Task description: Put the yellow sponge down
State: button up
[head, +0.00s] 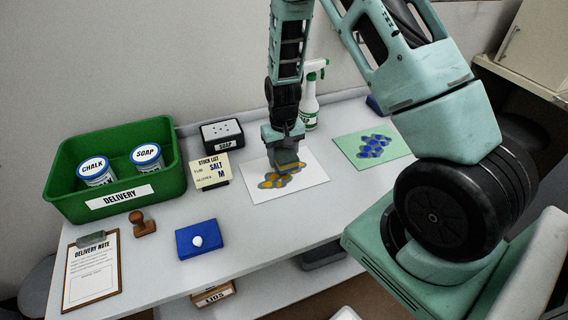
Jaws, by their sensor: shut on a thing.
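My gripper (286,160) points down over a white sheet (312,187) on the bench, close above or at its surface. It is shut on the yellow sponge, which is mostly hidden by the fingers and hard to tell from the print behind. Yellow-orange blotches with grey-blue parts (273,181) mark the sheet just below the gripper. I cannot tell whether the sponge touches the sheet.
A green sheet with blue blotches (347,144) lies to the right. A spray bottle (309,108) stands behind. Left are a SOAP box (222,134), a stock list card (209,172), a blue pad (191,248), a stamp (143,226), a clipboard (93,277) and a green DELIVERY bin (164,187).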

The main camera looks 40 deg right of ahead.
jog(key=shift+f+p, duration=0.3)
jog(key=shift+f, duration=1.7)
jog(key=shift+f, duration=0.15)
jog(key=shift+f, duration=0.15)
jog(key=o, duration=1.1)
jog(key=shift+s, duration=0.1)
jog(key=shift+d, duration=0.15)
